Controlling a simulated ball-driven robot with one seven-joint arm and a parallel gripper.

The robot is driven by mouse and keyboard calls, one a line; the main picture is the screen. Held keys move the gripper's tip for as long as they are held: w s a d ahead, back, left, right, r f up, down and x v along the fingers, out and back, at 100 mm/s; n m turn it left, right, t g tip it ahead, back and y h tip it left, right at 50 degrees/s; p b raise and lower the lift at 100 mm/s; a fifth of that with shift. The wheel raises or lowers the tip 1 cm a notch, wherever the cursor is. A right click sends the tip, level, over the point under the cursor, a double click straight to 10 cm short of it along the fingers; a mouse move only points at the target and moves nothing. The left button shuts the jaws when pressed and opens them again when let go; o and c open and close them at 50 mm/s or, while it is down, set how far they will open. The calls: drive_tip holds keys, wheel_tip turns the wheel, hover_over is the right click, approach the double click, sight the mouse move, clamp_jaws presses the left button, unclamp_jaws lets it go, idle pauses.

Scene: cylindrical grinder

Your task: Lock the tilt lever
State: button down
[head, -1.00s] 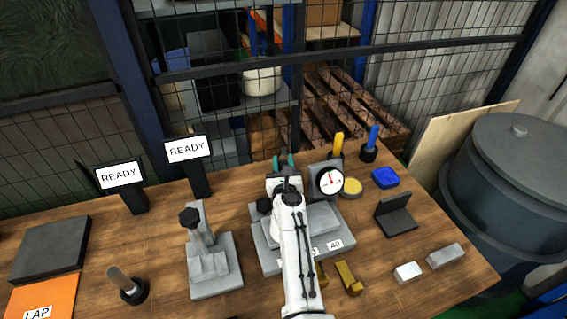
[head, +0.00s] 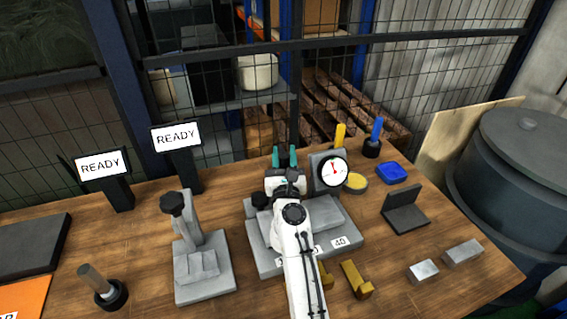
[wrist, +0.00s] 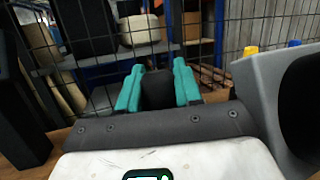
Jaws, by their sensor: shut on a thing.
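My gripper (head: 285,157) has teal fingers and is over the back of the grey fixture (head: 262,257) with a label reading 40. In the wrist view its fingers (wrist: 158,88) stand on either side of a dark block-like part and are shut on it. I take this part for the tilt lever (wrist: 157,92); its lower end is hidden by my gripper's body. In the head view my arm covers the middle of the fixture and the lever cannot be made out. A round dial gauge (head: 333,171) with a red needle stands just right of my gripper.
A black knob (head: 259,199) is at the fixture's left. A grey stand (head: 196,258) and two READY screens (head: 176,136) stand further left. Yellow and blue handles (head: 376,130), a blue box (head: 392,173) and a dark angle block (head: 405,208) are at right. A mesh fence (head: 210,80) closes the back.

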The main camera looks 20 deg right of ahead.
idle(0.3)
drive_tip(key=c, duration=0.8)
unclamp_jaws()
drive_tip(key=shift+c, duration=0.2)
drive_tip(key=shift+s, duration=0.1)
drive_tip(key=r+p+v, duration=0.1)
drive_tip(key=v, duration=0.4)
drive_tip(key=p+v, duration=0.1)
drive_tip(key=v, duration=0.5)
drive_tip(key=r+p+v, duration=0.1)
drive_tip(key=v, duration=0.4)
drive_tip(key=shift+s+a+r, duration=0.2)
drive_tip(key=shift+s+r, duration=0.05)
drive_tip(key=shift+s, duration=0.35)
